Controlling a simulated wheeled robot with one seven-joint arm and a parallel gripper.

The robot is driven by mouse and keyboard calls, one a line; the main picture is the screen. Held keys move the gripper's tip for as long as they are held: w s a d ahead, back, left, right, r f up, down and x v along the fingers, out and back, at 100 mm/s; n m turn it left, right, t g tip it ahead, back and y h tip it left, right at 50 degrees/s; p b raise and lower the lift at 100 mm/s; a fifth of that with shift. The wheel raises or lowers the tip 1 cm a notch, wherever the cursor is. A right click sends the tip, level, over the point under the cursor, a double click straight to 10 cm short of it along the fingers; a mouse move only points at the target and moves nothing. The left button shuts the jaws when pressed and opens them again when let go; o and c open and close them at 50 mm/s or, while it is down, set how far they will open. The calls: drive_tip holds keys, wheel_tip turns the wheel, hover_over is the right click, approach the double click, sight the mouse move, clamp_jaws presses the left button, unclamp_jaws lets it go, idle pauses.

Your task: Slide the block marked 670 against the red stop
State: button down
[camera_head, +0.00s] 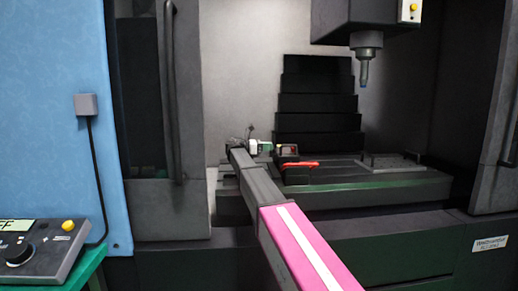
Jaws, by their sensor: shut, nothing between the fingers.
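My arm reaches from the lower right into the open machine. My gripper (271,147) is at its far end, small and pale, shut and empty, pointing right. A small dark block (291,150) with a yellowish spot on its left stands just right of the fingers. I cannot read any number on it, nor tell whether the fingers touch it. The red stop (301,164) is a low red bar in front of the block, on the dark machine table (400,181). Whether block and stop touch is unclear. My arm hides the table's left part.
A flat plate with small posts (391,161) lies on the table's right. The machine head (366,66) hangs above at the right. Black stepped covers (318,100) rise behind the block. Door frames stand on both sides. A control panel (40,248) is at lower left.

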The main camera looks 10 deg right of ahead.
drive_tip(key=shift+d, duration=0.95)
drive_tip(key=shift+d, duration=1.1)
